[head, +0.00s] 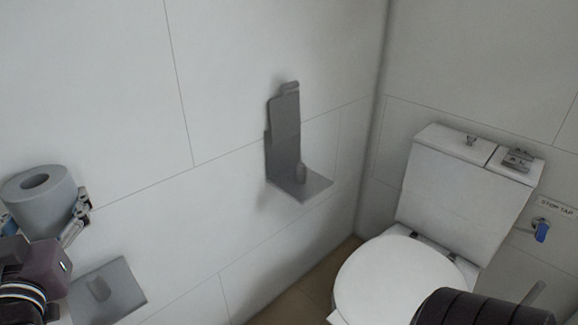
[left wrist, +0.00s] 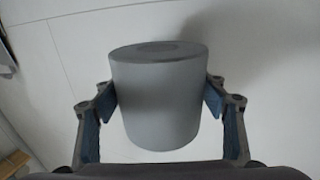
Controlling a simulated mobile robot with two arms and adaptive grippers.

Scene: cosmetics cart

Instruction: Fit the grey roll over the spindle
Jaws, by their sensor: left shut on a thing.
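The grey roll (head: 42,208) is upright at the left of the head view, the hole in its top showing. My left gripper (left wrist: 163,97) is shut on the roll, one finger on each side, and the roll (left wrist: 155,105) fills the middle of the left wrist view. My right gripper is not in view.
A tall grey backplate (head: 284,130) rises behind the middle shelf. A white toilet (head: 400,280) with its cistern (head: 455,190) stands at right. A blue-handled tap (head: 541,232) is beside it. The wall between the two holders is clear.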

